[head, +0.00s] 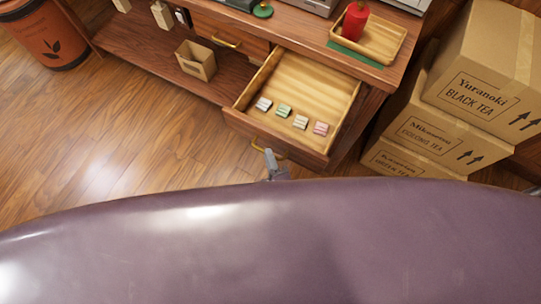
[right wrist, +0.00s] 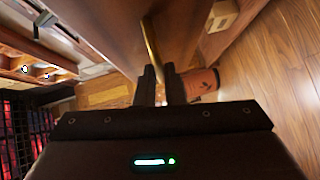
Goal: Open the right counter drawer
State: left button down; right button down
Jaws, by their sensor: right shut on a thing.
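The right counter drawer (head: 238,118) is pulled well out from the counter in the head view. Its light wood inside shows several small wrapped pieces in white, green and pink lying near the front. Its brass handle (head: 256,146) is on the drawer front, partly hidden by my right gripper (head: 270,158). In the right wrist view the handle (right wrist: 151,42) runs down between the two dark fingers of my right gripper (right wrist: 160,85), which is shut on it. My left gripper is not in view.
A closed left drawer (head: 216,36) sits beside the open one. A tray (head: 391,47) with a red canister (head: 355,20) stands on the counter. Stacked tea cartons (head: 480,85) stand to the right. An orange bin (head: 50,40) is at far left. The wood floor at left is clear.

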jog(key=c, duration=1.5)
grip_release()
jog(key=shift+s, duration=0.1)
jog(key=b+v, duration=0.1)
jog(key=v, duration=0.6)
jog(key=shift+s+d, duration=0.1)
jog(key=shift+s, duration=0.25)
jog(key=s+d+f+m+g+h, duration=0.1)
jog(key=d+f+m+g, duration=0.3)
jog(key=f, duration=0.7)
jog(key=s+d+f+m+g+h, duration=0.1)
jog(key=d+f+m+g, duration=0.15)
jog(key=d+f, duration=0.65)
jog(key=s+d+f+m+g, duration=0.2)
jog(key=s+f+m, duration=0.1)
jog(key=s+f, duration=0.1)
jog(key=s+d+f+m+g+h, duration=0.1)
jog(key=s+d+f+m+g, duration=0.1)
jog(key=s+f, duration=0.3)
jog(key=s+d+f+m+g, duration=0.1)
jog(key=s+f+m+g, duration=0.3)
jog(key=s+f, duration=0.1)
jog(key=shift+s+d+f+m, duration=0.1)
jog(key=shift+s+d+m, duration=0.3)
jog(key=shift+s, duration=0.3)
